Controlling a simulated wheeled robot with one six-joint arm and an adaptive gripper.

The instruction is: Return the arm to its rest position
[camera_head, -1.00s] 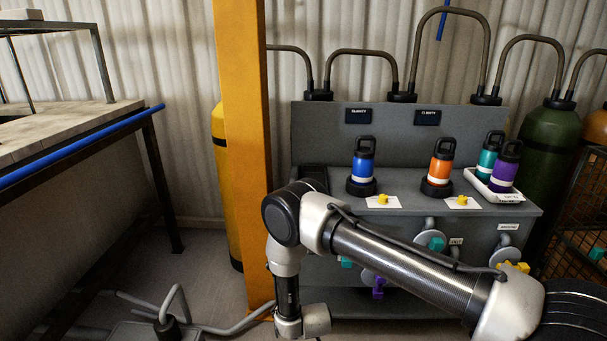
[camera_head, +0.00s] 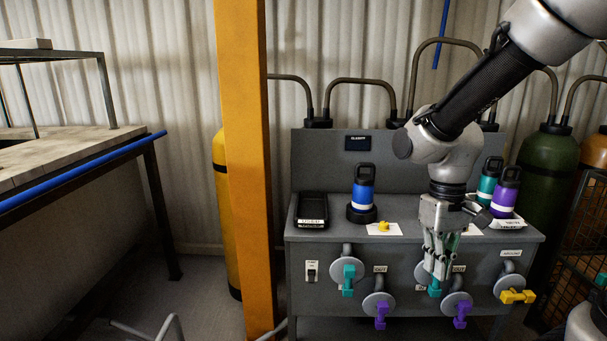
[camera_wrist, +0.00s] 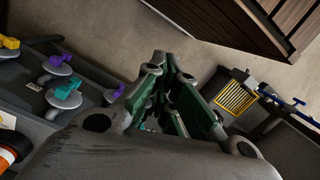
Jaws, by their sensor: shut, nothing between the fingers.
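My gripper (camera_head: 437,262) points down in front of the right half of the grey bench (camera_head: 330,236) in the head view. Its fingers are shut with nothing between them. They overlap a teal valve handle in that view; I cannot tell how near it is. In the wrist view my gripper (camera_wrist: 172,100) shows its green-padded fingers over the floor, with the bench's valves to the left. My arm comes down from the upper right and hides the orange bottle in the head view. An orange bottle edge (camera_wrist: 8,158) shows in the wrist view.
On the bench stand a blue bottle (camera_head: 363,190), a black tray (camera_head: 312,211), and teal (camera_head: 488,185) and purple (camera_head: 505,190) bottles. Several valve handles project from its front. A yellow post (camera_head: 246,150) stands left of it.

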